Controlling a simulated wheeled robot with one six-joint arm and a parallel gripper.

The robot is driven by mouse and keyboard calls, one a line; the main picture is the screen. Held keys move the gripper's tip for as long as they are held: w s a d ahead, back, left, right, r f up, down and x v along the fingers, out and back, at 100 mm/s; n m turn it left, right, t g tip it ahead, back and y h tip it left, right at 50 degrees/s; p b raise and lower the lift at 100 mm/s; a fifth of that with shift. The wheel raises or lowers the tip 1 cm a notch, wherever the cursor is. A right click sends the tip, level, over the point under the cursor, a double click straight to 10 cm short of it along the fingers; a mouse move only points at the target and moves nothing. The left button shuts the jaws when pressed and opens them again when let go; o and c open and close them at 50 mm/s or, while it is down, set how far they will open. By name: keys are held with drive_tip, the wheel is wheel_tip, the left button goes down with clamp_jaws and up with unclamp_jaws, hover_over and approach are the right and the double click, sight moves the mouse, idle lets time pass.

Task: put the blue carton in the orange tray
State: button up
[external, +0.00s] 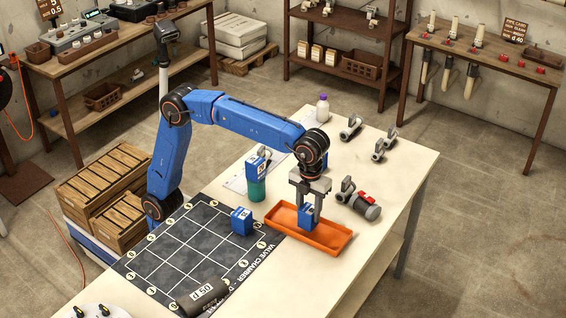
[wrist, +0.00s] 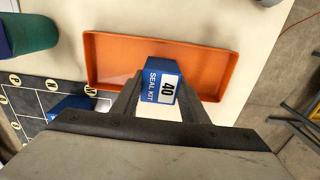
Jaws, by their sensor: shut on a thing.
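The blue carton (wrist: 162,82), with a white label reading "40 SEAL KIT", is between the fingers of my gripper (external: 306,214). My gripper is shut on it, and in the external view the carton (external: 305,212) shows between the fingers. The orange tray (external: 338,236) lies on the table under my gripper. In the wrist view the carton overlaps the tray (wrist: 232,72) near its close side. I cannot tell whether the carton touches the tray floor.
Another blue carton (external: 242,221) stands on the dark grid mat (external: 165,256) left of the tray. A further blue-and-white box (external: 256,167) is by a green cylinder (external: 256,188) behind. A grey valve with a red handle (external: 366,205) lies right of the tray. Pipe fittings (external: 350,128) lie farther back.

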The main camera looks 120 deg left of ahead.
sight(309, 209)
drive_tip(key=shift+f, duration=1)
drive_tip(key=shift+f, duration=0.15)
drive_tip(key=o, duration=1.1)
wheel_tip(309, 209, up, 12)
drive_tip(key=shift+f, duration=0.15)
drive_tip(key=shift+r, duration=0.3)
